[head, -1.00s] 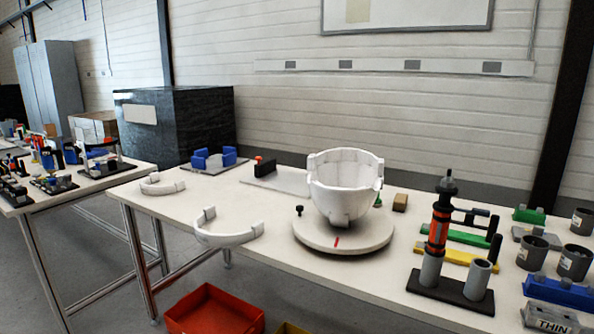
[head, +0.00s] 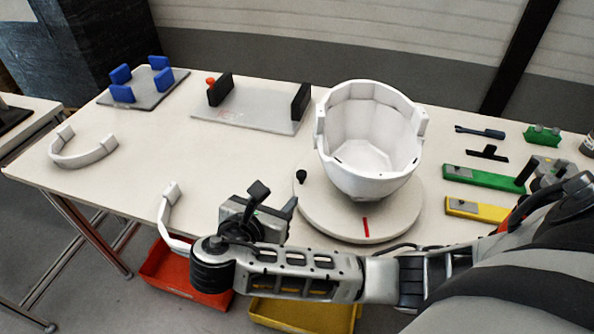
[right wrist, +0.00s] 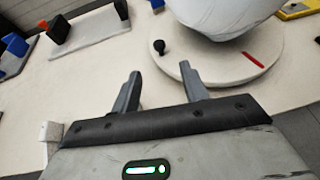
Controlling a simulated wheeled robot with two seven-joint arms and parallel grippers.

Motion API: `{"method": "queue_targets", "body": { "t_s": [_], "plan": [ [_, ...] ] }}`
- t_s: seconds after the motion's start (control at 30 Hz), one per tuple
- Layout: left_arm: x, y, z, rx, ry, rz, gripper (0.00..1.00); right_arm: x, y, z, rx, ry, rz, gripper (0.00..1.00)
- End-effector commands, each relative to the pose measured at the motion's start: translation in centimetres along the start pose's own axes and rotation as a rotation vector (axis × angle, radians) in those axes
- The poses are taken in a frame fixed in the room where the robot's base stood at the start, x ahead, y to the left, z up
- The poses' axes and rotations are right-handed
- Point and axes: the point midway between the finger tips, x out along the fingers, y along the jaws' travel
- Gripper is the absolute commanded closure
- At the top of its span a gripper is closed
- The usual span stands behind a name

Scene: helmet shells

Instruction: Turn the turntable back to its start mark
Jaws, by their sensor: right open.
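The round white turntable (head: 405,218) stands on the table with a white helmet shell (head: 372,150) on top. A red stripe (head: 366,227) lies on its front part, and a black knob (head: 301,176) stands up at its left edge. In the right wrist view the turntable (right wrist: 215,72), knob (right wrist: 159,46) and red stripe (right wrist: 253,59) lie beyond my fingers. My right gripper (head: 275,198) is open and empty, left of the turntable and short of the knob; its fingers also show in the right wrist view (right wrist: 160,70). My left gripper is not in view.
White curved pieces (head: 85,152) (head: 172,215) lie at the left, the nearer partly behind my right arm. A grey plate with black uprights (head: 250,113) and a blue-blocked plate (head: 143,88) stand behind. Green (head: 483,179) and yellow (head: 478,210) fixtures are right. Red (head: 185,278) and yellow (head: 305,314) bins sit below.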

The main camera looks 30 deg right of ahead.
Motion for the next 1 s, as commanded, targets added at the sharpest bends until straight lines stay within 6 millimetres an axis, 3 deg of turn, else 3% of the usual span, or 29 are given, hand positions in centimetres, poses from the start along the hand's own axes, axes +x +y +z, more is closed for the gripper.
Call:
{"method": "queue_targets", "body": {
  "t_s": [0.2,0.5,0.7,1.0],
  "plan": [
    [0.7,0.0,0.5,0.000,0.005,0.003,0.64,5.0,0.0,-0.2,-0.001,-0.008,-0.002,0.56],
    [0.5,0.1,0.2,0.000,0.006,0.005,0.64,10.7,-0.1,0.0,0.000,-0.001,-0.003,0.56],
    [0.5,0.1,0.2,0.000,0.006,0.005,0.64,12.7,0.0,0.0,0.001,0.000,-0.001,0.56],
    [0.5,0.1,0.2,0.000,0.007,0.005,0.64,13.1,0.0,0.0,0.001,0.001,0.000,0.56]
  ]
}}
